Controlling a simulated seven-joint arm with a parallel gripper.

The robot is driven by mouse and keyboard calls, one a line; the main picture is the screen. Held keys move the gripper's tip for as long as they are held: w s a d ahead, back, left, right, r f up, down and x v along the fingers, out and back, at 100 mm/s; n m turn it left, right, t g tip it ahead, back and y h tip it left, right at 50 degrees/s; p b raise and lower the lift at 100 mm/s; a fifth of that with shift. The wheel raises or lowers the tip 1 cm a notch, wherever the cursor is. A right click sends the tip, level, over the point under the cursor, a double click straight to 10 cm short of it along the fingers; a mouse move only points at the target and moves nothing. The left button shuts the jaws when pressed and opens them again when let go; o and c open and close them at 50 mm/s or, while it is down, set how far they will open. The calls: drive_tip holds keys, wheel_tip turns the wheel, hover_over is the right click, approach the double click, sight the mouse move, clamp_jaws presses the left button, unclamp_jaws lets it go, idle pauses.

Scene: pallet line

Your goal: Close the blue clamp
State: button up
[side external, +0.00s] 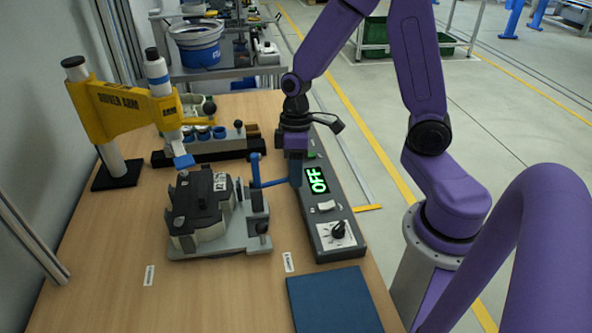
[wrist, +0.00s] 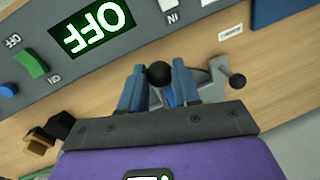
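The blue clamp (side external: 268,183) is on the right of a grey fixture (side external: 235,234). Its blue arm reaches right, about level, to my gripper (side external: 295,173), and an upright blue part (side external: 255,165) stands at its left end. In the wrist view my two blue-grey fingers (wrist: 158,82) stand on either side of a black ball knob (wrist: 158,74), with a blue piece of the clamp (wrist: 168,97) showing between them. The fingers are close to the knob; whether they press on it is unclear. A dark, blocky part (side external: 198,207) sits in the fixture.
A control box (side external: 326,205) with a green "OFF" display (side external: 317,180) lies right beside and below my gripper. A second black knob (side external: 262,228) is on the fixture's front right. A yellow arm stand (side external: 125,103) is at left. A blue mat (side external: 333,300) lies in front.

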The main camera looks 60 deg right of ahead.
clamp_jaws()
drive_tip(key=shift+r, duration=0.1)
drive_tip(key=r+g+h, duration=0.1)
drive_tip(key=w+a+r+g+h, duration=0.1)
drive_tip(key=shift+w+a+r+g+h, duration=0.15)
drive_tip(key=shift+r+g+h, duration=0.15)
drive_tip(key=shift+r+g, duration=0.1)
drive_tip(key=shift+w+a+r+m+g+h, duration=0.2)
drive_tip(key=shift+w+a+r+g+h, duration=0.2)
drive_tip(key=shift+r+g+h, duration=0.2)
drive_tip(key=shift+w+a+r+m+g+h, duration=0.2)
drive_tip(key=shift+w+a+r+g+h, duration=0.25)
drive_tip(key=shift+g+h, duration=0.25)
drive_tip(key=shift+r, duration=0.1)
